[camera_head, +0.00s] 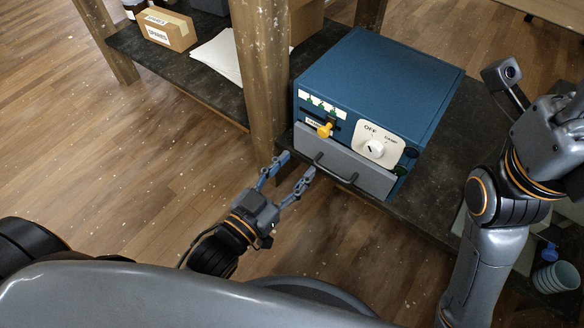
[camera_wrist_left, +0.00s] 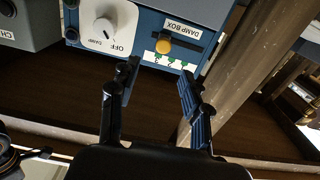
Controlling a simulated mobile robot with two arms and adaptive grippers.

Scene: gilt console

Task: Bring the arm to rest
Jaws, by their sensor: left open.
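My left gripper (camera_head: 297,164) is open and empty in the head view, with its two fingers pointing up toward the lower left front of a blue box (camera_head: 395,75). In the left wrist view its fingers (camera_wrist_left: 158,80) stand apart with nothing between them. The box, labelled DAMP BOX in the wrist view (camera_wrist_left: 215,12), has a yellow knob (camera_head: 324,130), a white dial (camera_head: 374,149) and a grey drawer front (camera_head: 345,163) with a dark handle. I cannot tell whether a fingertip touches the box. My right arm shows at the right; its gripper is not visible.
The box stands on a dark shelf (camera_head: 440,205) beside a wooden post (camera_head: 262,75). A cardboard box (camera_head: 166,28) and white sheets (camera_head: 219,55) lie on the shelf at upper left. A striped cup (camera_head: 556,278) is at lower right. Wooden floor lies open at left.

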